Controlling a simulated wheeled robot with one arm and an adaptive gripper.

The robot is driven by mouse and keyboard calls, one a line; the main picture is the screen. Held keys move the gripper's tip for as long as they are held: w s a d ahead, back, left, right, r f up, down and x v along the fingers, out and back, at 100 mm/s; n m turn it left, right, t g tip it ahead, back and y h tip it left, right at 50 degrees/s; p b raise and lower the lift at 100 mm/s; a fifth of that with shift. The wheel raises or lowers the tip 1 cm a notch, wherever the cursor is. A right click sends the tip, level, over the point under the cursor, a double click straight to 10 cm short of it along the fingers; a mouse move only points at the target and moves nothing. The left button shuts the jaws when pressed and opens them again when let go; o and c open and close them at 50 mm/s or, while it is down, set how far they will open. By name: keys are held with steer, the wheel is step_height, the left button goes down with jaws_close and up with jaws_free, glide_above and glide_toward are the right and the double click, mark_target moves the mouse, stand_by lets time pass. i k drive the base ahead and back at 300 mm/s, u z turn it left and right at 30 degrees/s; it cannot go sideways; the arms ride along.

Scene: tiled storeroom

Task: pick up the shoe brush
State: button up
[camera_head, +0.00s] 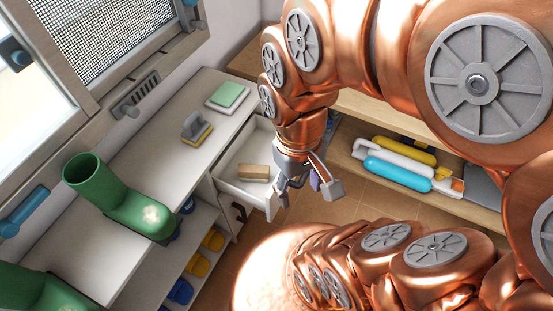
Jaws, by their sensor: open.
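A small wooden block with a paler lower part, which looks like the shoe brush (254,172), lies in an open white drawer (232,188) below the counter. My gripper (308,192) hangs to the right of the drawer, pointing down. Its fingers are apart with nothing between them. It is clear of the brush in the picture; the height between them is hard to tell.
The white counter (150,165) holds a grey-handled yellow block (197,130), a green-and-white pad (228,95) and green boots (117,200). A wooden shelf (440,190) at right holds yellow, white and blue bottles. Yellow and blue items fill the lower shelves.

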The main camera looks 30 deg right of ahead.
mark_target(247, 172)
steer(key=u, duration=1.75)
steer(key=k, duration=0.75)
steer(key=u, duration=0.05)
